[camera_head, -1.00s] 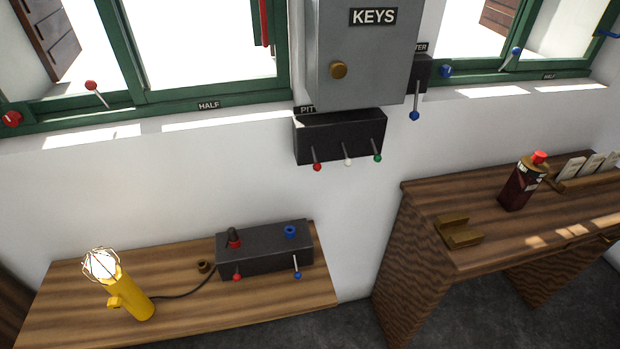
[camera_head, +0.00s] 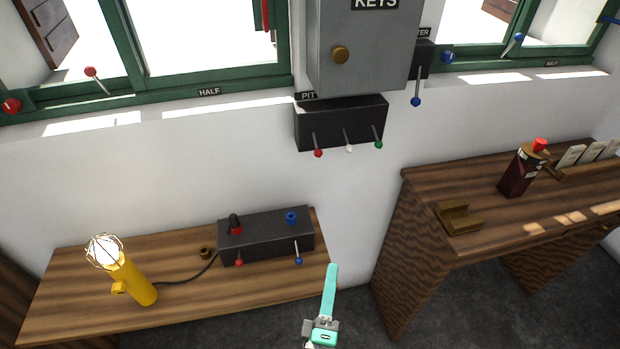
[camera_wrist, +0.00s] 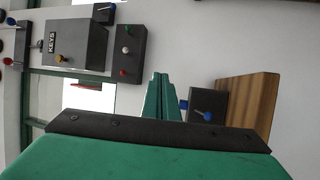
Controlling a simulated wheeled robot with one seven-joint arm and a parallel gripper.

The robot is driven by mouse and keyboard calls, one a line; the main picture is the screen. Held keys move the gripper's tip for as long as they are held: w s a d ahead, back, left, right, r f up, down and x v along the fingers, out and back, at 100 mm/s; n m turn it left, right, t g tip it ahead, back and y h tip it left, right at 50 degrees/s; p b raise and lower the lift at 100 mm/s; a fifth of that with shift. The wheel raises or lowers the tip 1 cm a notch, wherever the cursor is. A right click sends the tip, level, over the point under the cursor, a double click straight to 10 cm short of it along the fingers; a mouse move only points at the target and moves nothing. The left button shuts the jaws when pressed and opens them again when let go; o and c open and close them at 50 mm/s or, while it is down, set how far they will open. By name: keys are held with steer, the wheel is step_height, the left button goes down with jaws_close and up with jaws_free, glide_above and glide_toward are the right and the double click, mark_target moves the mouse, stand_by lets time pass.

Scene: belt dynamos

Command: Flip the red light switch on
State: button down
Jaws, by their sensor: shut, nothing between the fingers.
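A dark box (camera_head: 266,240) on the left wooden table carries a red-knobbed lever (camera_head: 239,262) and a blue-knobbed lever (camera_head: 298,260), both hanging down its front. A dark box (camera_head: 342,128) marked PIT on the wall has another red-knobbed lever (camera_head: 318,153), beside white and green ones, all pointing down. I cannot tell which red one is the light switch. My gripper (camera_head: 332,268) is shut and empty, right of the table box and touching no lever.
A yellow caged lamp (camera_head: 135,283), glowing white, stands left on the table, with a cable to the box. A grey KEYS cabinet (camera_head: 375,45) hangs above the PIT box. A right desk (camera_head: 480,215) holds a dark red bottle (camera_head: 522,168). Wall below the PIT box is clear.

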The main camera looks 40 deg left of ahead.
mark_target(316, 144)
steer(key=w+a+r+n+y, duration=0.2)
steer(key=a+r+n, duration=0.2)
steer(key=a, duration=0.3)
steer(key=w+a+r+n+y, duration=0.2)
steer(key=a+r+n, duration=0.3)
steer(key=a, duration=0.1)
steer(key=shift+w+a+r+n+y, duration=0.15)
steer(key=shift+a+r+n+y, duration=0.1)
steer(key=shift+a+n+y, duration=0.15)
steer(key=w+a+r, duration=0.2)
steer(key=w+r, duration=0.4)
steer(key=w, duration=0.3)
steer(key=shift+w+a, duration=0.15)
steer(key=shift+a, duration=0.2)
steer(key=shift+w+r, duration=0.1)
